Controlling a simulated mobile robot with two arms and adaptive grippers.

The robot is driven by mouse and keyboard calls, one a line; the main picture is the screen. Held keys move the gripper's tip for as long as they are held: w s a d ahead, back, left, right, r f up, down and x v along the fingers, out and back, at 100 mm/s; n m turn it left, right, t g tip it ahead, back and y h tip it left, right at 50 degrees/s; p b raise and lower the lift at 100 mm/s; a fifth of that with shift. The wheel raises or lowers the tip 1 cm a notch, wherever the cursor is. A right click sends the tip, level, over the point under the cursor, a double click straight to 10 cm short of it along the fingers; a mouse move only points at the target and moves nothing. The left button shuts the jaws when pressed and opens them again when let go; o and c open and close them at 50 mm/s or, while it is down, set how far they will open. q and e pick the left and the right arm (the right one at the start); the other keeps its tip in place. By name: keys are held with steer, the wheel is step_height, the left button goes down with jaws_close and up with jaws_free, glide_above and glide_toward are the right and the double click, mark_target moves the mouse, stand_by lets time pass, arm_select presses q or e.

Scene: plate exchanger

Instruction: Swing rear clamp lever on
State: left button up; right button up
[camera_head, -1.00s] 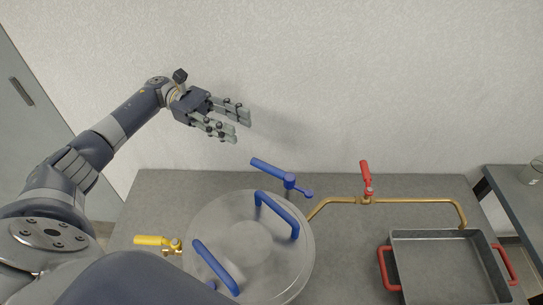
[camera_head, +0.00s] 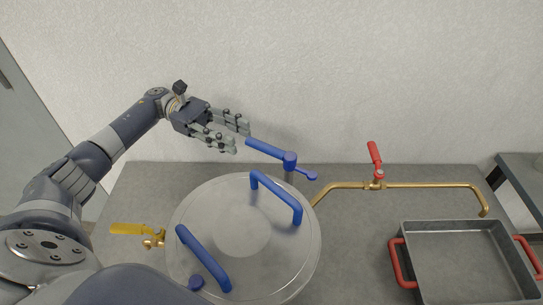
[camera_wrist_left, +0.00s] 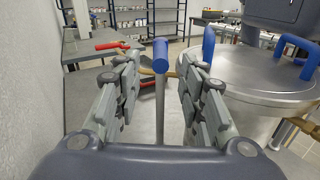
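The rear clamp lever is a blue bar (camera_head: 266,149) on an upright post at the back edge of the round lidded vessel (camera_head: 240,232). Its long arm points to the upper left, away from the lid. My left gripper (camera_head: 243,138) is open and empty, with its fingertips close to the free end of this lever. In the left wrist view the lever's blue end (camera_wrist_left: 160,52) and grey post stand between my two spread fingers (camera_wrist_left: 160,92), apart from them. My right gripper is not in view.
Two blue handles (camera_head: 277,198) rise from the lid. A yellow-handled valve (camera_head: 130,229) is at left. A red-handled valve (camera_head: 375,155) sits on a brass pipe (camera_head: 430,185) leading to a grey tray (camera_head: 460,228) at right. The wall is close behind.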

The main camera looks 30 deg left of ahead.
mark_target(284, 156)
arm_select(q)
steer(key=d+p, duration=0.1)
steer(key=d, duration=0.2)
steer(key=d+p, duration=0.2)
steer(key=d, duration=0.1)
steer(key=d+p, duration=0.2)
steer(key=d, duration=0.1)
steer(key=shift+s+d+r, duration=0.2)
steer(key=shift+s+d, duration=0.1)
steer(key=shift+s, duration=0.1)
steer(key=shift+d+f, duration=0.15)
steer(key=shift+d, duration=0.25)
steer(key=shift+c, duration=0.2)
jaws_close()
